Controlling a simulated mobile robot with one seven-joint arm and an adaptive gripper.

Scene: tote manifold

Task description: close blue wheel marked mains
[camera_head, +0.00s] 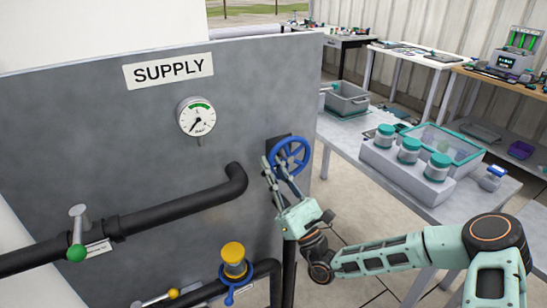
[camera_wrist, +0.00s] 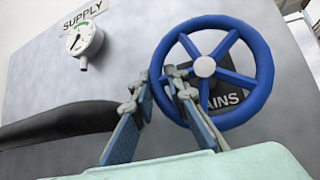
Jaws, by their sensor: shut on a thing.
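The blue wheel (camera_head: 292,157) has spokes and a pale hub and stands upright at the right end of the grey panel. In the wrist view the blue wheel (camera_wrist: 265,72) fills the upper right, with a dark plate behind it reading "AINS", its first letter hidden. My gripper (camera_head: 273,163) reaches up to the wheel's left side. In the wrist view the fingers of my gripper (camera_wrist: 158,76) are on either side of the lower left rim, shut on it.
A "SUPPLY" sign (camera_head: 168,70) and a gauge (camera_head: 197,116) are on the panel (camera_head: 120,165). A black pipe (camera_head: 150,217), a green-knobbed lever (camera_head: 77,252) and a yellow-capped valve (camera_head: 233,255) are to the left. A bench with white jars (camera_head: 408,150) stands to the right.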

